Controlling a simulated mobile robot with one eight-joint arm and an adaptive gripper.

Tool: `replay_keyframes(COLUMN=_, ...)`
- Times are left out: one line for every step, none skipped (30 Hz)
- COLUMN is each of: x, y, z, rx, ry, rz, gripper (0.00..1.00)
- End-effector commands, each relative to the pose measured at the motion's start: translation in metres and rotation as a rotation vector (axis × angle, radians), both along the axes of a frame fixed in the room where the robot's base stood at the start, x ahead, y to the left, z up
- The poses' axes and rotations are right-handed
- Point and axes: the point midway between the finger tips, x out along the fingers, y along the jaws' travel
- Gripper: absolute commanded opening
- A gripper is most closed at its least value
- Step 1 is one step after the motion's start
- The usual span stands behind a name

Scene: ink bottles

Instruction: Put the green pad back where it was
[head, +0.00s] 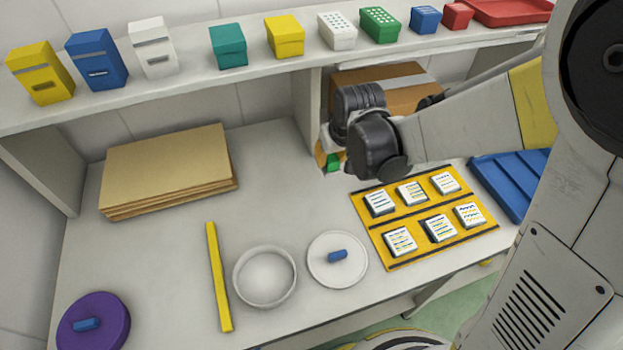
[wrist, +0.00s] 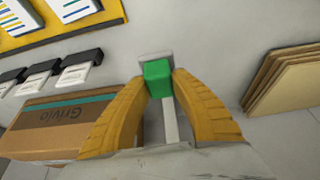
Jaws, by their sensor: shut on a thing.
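The green pad (wrist: 157,79) is a small green block between the yellow fingertips of my gripper (wrist: 158,85) in the wrist view. My gripper is shut on it. A pale grey piece shows just beyond the pad and a pale strip on its near side; I cannot tell whether they are joined to it. In the head view the green pad (head: 333,162) shows at the tip of my gripper (head: 329,158), over the table's middle back, left of the yellow board. My wrist hides part of the gripper there, and the gap to the table is unclear.
A yellow board (head: 379,239) with several white tiles lies right of centre, beside a blue tray (head: 500,180). A cardboard box (wrist: 68,127) and several black-topped white items (wrist: 81,71) are near my gripper. Stacked brown sheets (head: 165,165) lie left. Table between them is clear.

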Motion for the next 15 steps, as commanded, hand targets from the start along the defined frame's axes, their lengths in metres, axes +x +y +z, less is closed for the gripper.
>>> replay_keyframes(x=0.000, y=0.013, z=-0.010, rx=0.000, ry=0.000, rz=0.005, gripper=0.00)
replay_keyframes(x=0.000, y=0.018, z=-0.013, rx=0.000, ry=0.000, rz=0.005, gripper=0.00)
replay_keyframes(x=0.000, y=0.025, z=-0.017, rx=0.001, ry=0.000, rz=0.004, gripper=0.00)
replay_keyframes(x=0.000, y=0.029, z=-0.019, rx=-0.001, ry=0.000, rz=0.004, gripper=0.00)
replay_keyframes(x=0.000, y=0.032, z=-0.021, rx=0.000, ry=0.000, rz=0.003, gripper=0.00)
replay_keyframes(x=0.000, y=0.036, z=-0.023, rx=0.000, ry=0.000, rz=0.001, gripper=0.00)
replay_keyframes(x=0.000, y=0.038, z=-0.024, rx=0.001, ry=0.000, rz=0.001, gripper=0.00)
replay_keyframes(x=0.000, y=0.039, z=-0.024, rx=0.001, ry=0.000, rz=0.001, gripper=0.00)
replay_keyframes(x=0.000, y=0.040, z=-0.025, rx=0.000, ry=0.000, rz=0.001, gripper=0.00)
replay_keyframes(x=0.000, y=0.040, z=-0.027, rx=0.000, ry=0.000, rz=0.000, gripper=0.00)
replay_keyframes(x=0.000, y=0.040, z=-0.030, rx=0.000, ry=0.000, rz=0.000, gripper=0.00)
replay_keyframes(x=0.000, y=0.040, z=-0.035, rx=0.000, ry=0.000, rz=-0.001, gripper=0.00)
replay_keyframes(x=0.000, y=0.040, z=-0.039, rx=0.000, ry=0.000, rz=-0.001, gripper=0.00)
replay_keyframes(x=0.000, y=0.040, z=-0.045, rx=0.000, ry=0.000, rz=-0.001, gripper=0.00)
replay_keyframes(x=0.000, y=0.040, z=-0.052, rx=0.000, ry=0.000, rz=-0.001, gripper=0.00)
